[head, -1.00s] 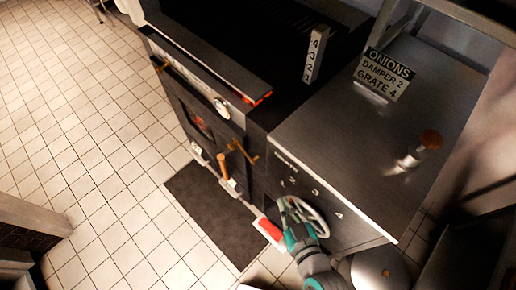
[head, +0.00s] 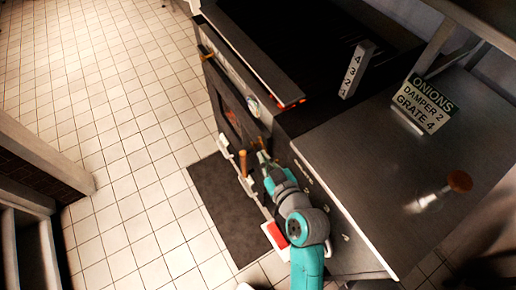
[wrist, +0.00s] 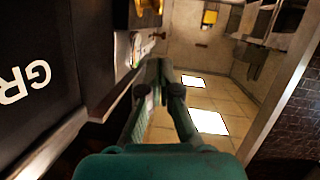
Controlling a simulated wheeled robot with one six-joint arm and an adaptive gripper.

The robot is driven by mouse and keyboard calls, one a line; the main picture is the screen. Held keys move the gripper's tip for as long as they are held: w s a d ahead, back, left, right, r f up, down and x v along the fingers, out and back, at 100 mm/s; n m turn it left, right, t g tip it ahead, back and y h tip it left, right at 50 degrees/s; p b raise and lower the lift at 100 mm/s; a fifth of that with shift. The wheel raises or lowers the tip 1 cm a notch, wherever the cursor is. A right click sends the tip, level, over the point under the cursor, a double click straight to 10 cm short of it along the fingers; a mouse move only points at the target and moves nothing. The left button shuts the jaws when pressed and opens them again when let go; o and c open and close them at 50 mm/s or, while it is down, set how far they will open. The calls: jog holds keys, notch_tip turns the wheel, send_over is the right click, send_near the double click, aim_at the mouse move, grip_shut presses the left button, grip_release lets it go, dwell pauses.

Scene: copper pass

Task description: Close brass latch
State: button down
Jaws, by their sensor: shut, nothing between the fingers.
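The brass latch (head: 264,143) sits at the right edge of the dark oven door (head: 224,92), on the stove's front. It is partly hidden by my gripper, and I cannot tell its exact angle. My gripper (head: 264,158) is shut and empty, its tip beside the latch; whether they touch is unclear. In the wrist view my fingers (wrist: 160,68) come together at the tips with nothing between them. A small brass-coloured part (wrist: 147,9) shows at the top there; I cannot tell whether it is the latch.
A rail with an upright tan handle (head: 243,163) runs along the front, close left of my gripper. A red-and-white piece (head: 276,234) is beside my arm. Tiled floor (head: 130,150) lies open left.

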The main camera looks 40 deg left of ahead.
jog(key=w+a+f, duration=0.3)
jog(key=a+f, duration=0.1)
jog(key=a, duration=0.1)
jog(key=shift+w+f, duration=0.2)
jog(key=shift+f, duration=0.15)
jog(key=shift+a, duration=0.15)
